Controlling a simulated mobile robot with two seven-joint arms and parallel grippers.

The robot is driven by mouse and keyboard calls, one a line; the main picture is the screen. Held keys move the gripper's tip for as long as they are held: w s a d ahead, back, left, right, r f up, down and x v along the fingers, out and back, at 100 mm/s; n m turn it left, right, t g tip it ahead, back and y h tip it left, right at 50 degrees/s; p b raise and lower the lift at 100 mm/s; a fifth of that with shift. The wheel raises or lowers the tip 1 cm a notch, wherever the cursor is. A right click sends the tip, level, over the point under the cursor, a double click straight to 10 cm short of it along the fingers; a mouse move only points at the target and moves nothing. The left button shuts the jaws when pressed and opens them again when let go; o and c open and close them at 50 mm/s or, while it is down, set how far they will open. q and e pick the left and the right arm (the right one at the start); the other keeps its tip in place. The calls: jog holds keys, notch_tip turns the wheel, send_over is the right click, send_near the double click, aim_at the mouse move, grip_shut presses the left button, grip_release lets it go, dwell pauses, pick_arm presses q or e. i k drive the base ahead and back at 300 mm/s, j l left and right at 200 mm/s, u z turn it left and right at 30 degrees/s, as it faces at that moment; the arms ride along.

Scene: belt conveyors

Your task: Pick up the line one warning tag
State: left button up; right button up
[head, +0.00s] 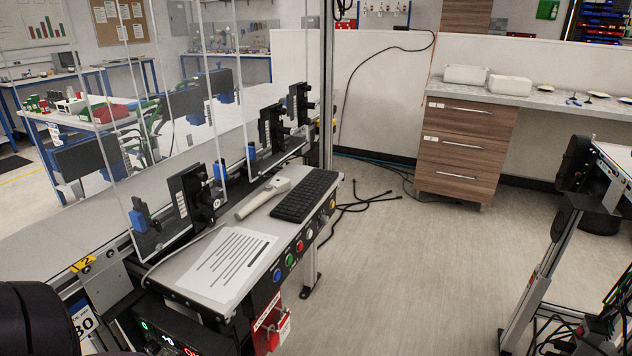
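A red and white tag (267,319) hangs at the front of the near conveyor's control console, below its button panel. A red padlock-like piece (278,332) hangs against it. The tag's print is too small to read, so I cannot tell which line it names. Neither of my grippers shows in the head view. Only dark rounded parts, likely of my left arm, show at the lower left corner, apart from the tag.
The console shelf (185,271) holds a printed sheet (228,262), a scanner-like handle (262,198) and a black keyboard (305,195). Clear panels stand behind it. Open floor (400,270) lies right, with cables near the console.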

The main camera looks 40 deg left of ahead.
aim_at(283, 325)
jog(key=u, duration=1.55)
jog(key=i+l+u, duration=0.45)
jog(key=l+u, duration=0.15)
jog(key=i+l+u, duration=0.2)
jog(key=l+u, duration=0.15)
jog(key=i+l+u, duration=0.1)
jog(key=l+u, duration=0.5)
jog(key=l, duration=0.2)
jog(key=i+l+u, duration=0.1)
jog(key=l+u, duration=0.2)
jog(key=l, duration=0.2)
jog(key=l+u, duration=0.35)
jog(key=l, duration=0.45)
jog(key=k+l+u, duration=0.15)
jog(key=l+u, duration=0.25)
jog(key=l, duration=0.4)
